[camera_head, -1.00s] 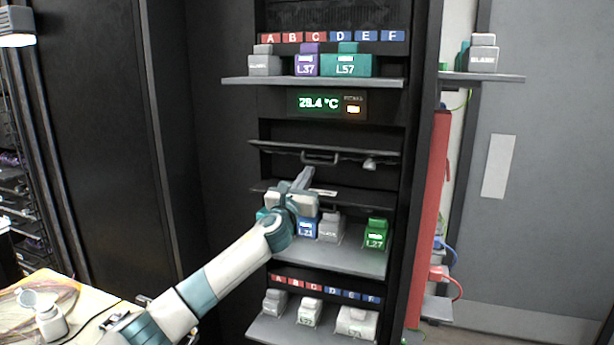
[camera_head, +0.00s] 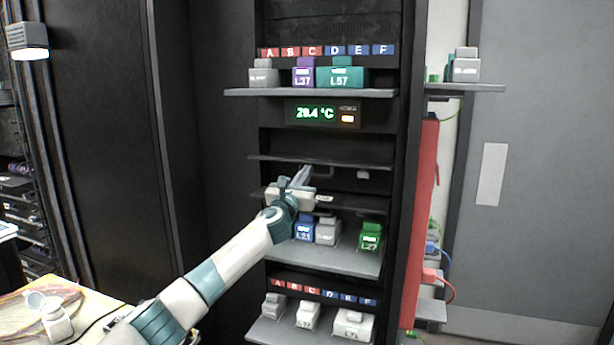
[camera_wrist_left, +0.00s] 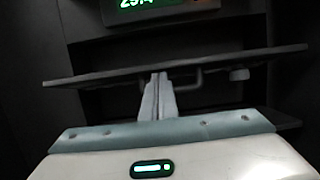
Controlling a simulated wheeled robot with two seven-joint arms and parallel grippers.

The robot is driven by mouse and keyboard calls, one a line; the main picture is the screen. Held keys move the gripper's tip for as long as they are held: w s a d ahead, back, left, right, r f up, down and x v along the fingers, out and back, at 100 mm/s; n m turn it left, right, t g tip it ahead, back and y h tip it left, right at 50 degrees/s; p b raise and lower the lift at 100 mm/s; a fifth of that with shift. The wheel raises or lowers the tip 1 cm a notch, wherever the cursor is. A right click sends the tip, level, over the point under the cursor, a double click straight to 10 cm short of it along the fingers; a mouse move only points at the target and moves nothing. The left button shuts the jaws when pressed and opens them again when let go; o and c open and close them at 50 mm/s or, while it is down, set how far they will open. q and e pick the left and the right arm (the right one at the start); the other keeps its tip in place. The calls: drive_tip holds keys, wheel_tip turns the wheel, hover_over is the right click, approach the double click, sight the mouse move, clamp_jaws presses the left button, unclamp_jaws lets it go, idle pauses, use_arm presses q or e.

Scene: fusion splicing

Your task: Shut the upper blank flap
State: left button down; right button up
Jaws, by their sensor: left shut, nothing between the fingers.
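The upper blank flap (camera_head: 340,162) is a dark panel across the rack below the temperature display, standing out from the rack face. A bar handle (camera_head: 322,173) and a small grey knob (camera_head: 363,174) hang under it. In the left wrist view the flap (camera_wrist_left: 240,62) spans the picture, tilted. My left gripper (camera_head: 302,174) is shut and empty just below the flap, left of the handle. In the wrist view its fingertips (camera_wrist_left: 157,76) reach the flap's lower edge; I cannot tell whether they touch it. My right gripper is not in view.
A second dark ledge (camera_head: 345,200) lies below the flap, partly behind my gripper. Under it a shelf (camera_head: 340,262) holds blue, grey and green modules close to my wrist. An upper shelf (camera_head: 310,93) holds more modules. A red panel (camera_head: 422,220) borders the rack's right.

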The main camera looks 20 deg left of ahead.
use_arm(q)
drive_tip(key=shift+a, duration=0.3)
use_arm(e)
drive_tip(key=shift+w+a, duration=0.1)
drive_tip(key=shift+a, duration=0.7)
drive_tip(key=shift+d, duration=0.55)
use_arm(q)
drive_tip(key=shift+s, duration=0.1)
